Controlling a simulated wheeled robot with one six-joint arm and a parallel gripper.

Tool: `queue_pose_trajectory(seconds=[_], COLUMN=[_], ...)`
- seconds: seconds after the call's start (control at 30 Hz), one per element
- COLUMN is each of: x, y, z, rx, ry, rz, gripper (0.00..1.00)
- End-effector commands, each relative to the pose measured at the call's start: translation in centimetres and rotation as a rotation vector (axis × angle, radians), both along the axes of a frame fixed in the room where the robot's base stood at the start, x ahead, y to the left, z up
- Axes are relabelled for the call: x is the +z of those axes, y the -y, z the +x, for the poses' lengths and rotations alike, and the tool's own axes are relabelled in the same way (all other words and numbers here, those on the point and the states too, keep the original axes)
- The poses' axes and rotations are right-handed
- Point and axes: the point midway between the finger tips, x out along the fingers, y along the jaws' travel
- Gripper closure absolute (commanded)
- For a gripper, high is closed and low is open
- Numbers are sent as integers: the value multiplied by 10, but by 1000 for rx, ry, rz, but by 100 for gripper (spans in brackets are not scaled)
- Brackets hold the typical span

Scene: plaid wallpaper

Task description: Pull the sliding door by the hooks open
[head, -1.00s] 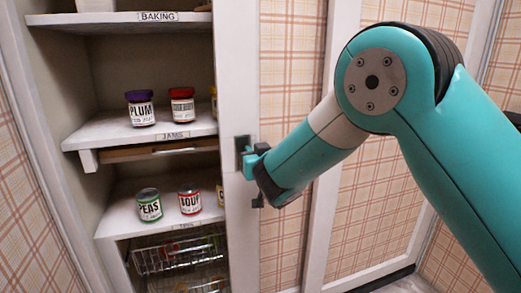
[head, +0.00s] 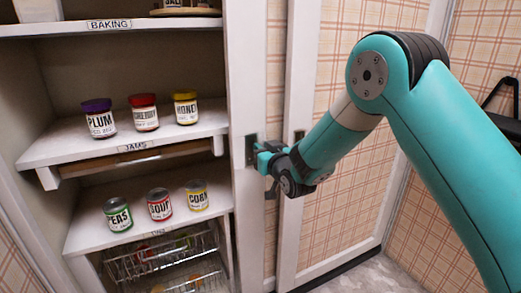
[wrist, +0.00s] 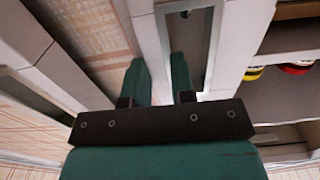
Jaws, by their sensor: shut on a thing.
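The sliding door (head: 246,80) is a white-framed panel with plaid infill, its left edge beside the open cupboard shelves. A dark recessed pull (head: 251,148) sits in its white edge board. My gripper (head: 262,157) is at this pull, shut on part of it; the fingers hide the exact contact. In the wrist view my two teal fingers (wrist: 158,72) straddle a pale strip beside the recess (wrist: 194,45). A second plaid door (head: 340,215) stands to the right, partly overlapped. I cannot make out hooks clearly.
Open shelves on the left hold jars, including honey (head: 186,108), and cans, including corn (head: 197,196). A wire basket (head: 165,250) sits below. A black object (head: 505,115) is at the right wall. Floor (head: 395,272) shows clear at lower right.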

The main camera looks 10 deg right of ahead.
Motion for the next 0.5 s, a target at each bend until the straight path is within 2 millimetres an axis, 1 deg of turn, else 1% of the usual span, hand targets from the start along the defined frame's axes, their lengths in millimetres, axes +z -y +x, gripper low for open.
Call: queue_pose_trajectory(seconds=[0.07, 0.1, 0.17, 0.2, 0.5], x=[-1, -1, -1, -1, 0], y=[1, 1, 1, 1, 0], z=[0, 0, 0, 0, -2], rx=[-2, -2, -1, -1, 0], ry=[-2, -2, -2, -1, 0], rz=[-1, -1, -1, 0, 0], gripper=[100, 70, 56, 51, 51])
